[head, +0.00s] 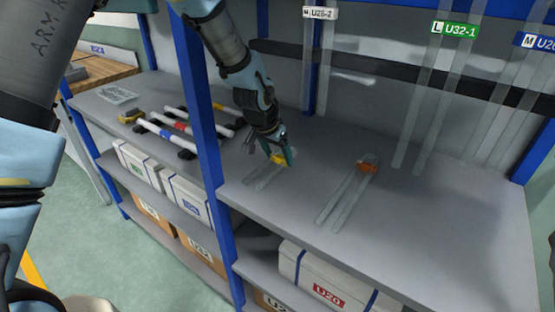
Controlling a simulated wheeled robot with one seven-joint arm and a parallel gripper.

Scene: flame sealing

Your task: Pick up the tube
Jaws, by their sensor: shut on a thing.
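My gripper (285,157) is low over the grey shelf top, shut at the yellow-marked end of a clear tube (262,178). The yellow part (278,160) shows right at the fingertips. The tube is see-through and hard to make out against the grey; it runs from the fingers toward the front left, on or just above the shelf. I cannot tell whether it has left the surface. A second clear, U-shaped tube (338,208) with an orange piece (367,167) lies to the right, apart from my gripper.
A blue post (207,150) stands left of my gripper. Clear tubes hang at the back by labels, such as U32-1 (456,30). White-and-black tools (175,138) lie on the left shelf. The grey shelf top (440,215) is clear at right.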

